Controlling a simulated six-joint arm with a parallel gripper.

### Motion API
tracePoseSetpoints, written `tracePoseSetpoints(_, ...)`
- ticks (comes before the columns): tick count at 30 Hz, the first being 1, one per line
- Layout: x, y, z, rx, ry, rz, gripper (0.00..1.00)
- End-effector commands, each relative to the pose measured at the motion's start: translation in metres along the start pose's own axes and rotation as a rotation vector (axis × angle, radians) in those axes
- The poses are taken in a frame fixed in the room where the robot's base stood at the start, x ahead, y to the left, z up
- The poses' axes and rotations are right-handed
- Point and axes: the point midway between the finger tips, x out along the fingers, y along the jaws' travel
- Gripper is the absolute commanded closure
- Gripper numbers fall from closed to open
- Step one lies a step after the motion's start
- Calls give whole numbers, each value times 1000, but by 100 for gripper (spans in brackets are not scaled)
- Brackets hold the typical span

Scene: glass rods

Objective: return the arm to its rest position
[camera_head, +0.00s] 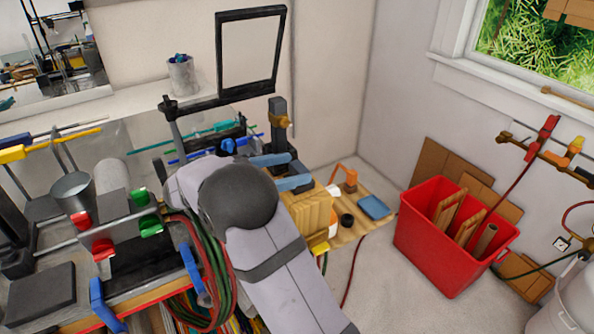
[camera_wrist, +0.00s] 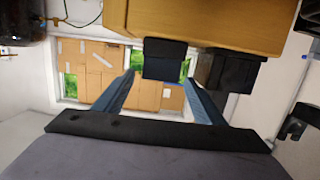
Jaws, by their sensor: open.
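My gripper (camera_wrist: 160,80) is open in the wrist view, with its two blue-grey fingers apart. I see nothing held between them; a black block (camera_wrist: 165,58) and a window with boards lie beyond. In the head view my gripper (camera_head: 300,169) shows as two blue fingers past the dark round joint of my arm. They point right, beside a dark upright post. My arm comes in from the bottom and crosses the bench's right side, hiding part of it. A green rod (camera_head: 206,130) lies across the back of the bench.
A burner-like machine with red and green parts (camera_head: 145,213) stands left of my arm. Hoses hang close beside the arm. A black frame (camera_head: 250,13) rises behind. A red bin (camera_head: 448,258) stands on the floor to the right, with bare floor between. A wooden edge (camera_wrist: 215,22) is close in the wrist view.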

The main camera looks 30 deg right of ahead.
Motion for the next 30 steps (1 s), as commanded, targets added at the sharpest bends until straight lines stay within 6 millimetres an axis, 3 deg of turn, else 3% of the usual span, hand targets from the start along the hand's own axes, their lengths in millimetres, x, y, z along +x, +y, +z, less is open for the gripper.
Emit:
tracePoseSetpoints(14, -1, 0, 0, 0, 0, 0, 36)
tracePoseSetpoints(17, -3, 2, -11, 13, 5, -5, 36)
tracePoseSetpoints(20, -7, 5, -34, 45, 18, -20, 36)
tracePoseSetpoints(23, -14, 12, -73, 97, 44, -52, 36)
tracePoseSetpoints(30, -52, 27, -200, 165, 184, -301, 36)
